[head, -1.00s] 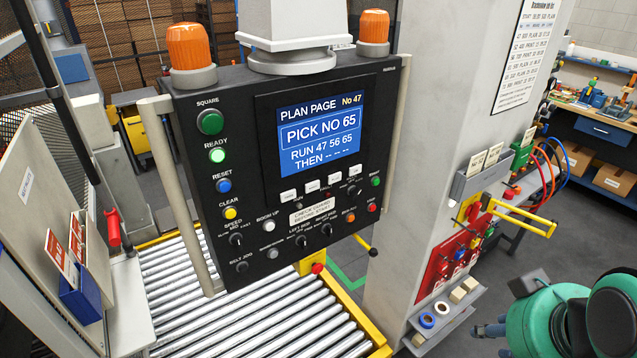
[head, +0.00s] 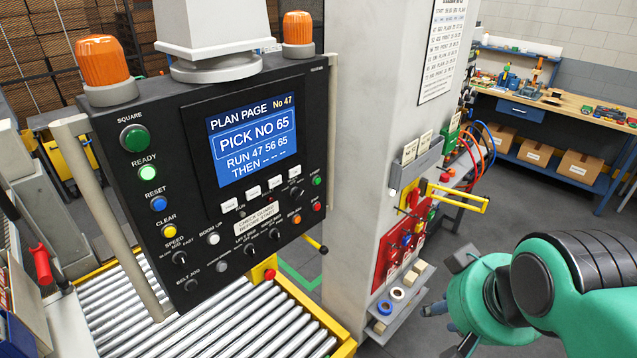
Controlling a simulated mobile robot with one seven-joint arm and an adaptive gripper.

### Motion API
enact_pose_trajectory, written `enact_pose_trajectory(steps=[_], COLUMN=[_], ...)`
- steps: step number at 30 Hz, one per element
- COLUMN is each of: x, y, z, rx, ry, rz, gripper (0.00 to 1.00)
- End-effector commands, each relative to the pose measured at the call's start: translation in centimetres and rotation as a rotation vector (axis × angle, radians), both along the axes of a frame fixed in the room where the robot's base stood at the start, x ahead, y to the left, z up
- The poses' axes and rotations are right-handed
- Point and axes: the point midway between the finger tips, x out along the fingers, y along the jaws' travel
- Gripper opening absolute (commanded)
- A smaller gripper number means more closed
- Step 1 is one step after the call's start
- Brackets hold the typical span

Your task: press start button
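The black control panel (head: 103,170) hangs at the left in the head view, above a roller conveyor. A small green button (head: 316,181) sits near the panel's right edge, above a small red button (head: 316,206); their labels are too small to read now. A larger green button (head: 134,138) marked SQUARE is at the upper left. My teal arm comes in from the right. Only grey parts of my gripper (head: 436,308) show beyond the wrist, well right of the panel and apart from it. Its fingers are mostly hidden, so I cannot tell their opening.
A pale pillar (head: 365,110) stands between the panel and my arm. It carries a yellow bracket (head: 460,195), a red board and a small shelf with tape rolls (head: 397,294). The conveyor (head: 225,325) runs below the panel. A workbench (head: 545,107) stands at the back right.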

Motion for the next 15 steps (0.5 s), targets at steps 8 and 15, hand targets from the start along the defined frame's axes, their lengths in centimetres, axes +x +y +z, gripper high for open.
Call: enact_pose_trajectory(steps=[8, 15], x=[0.0, 0.0], y=[0.0, 0.0], z=[0.0, 0.0], rx=[0.0, 0.0], ry=[0.0, 0.0], rz=[0.0, 0.0], gripper=[0.0, 0.0])
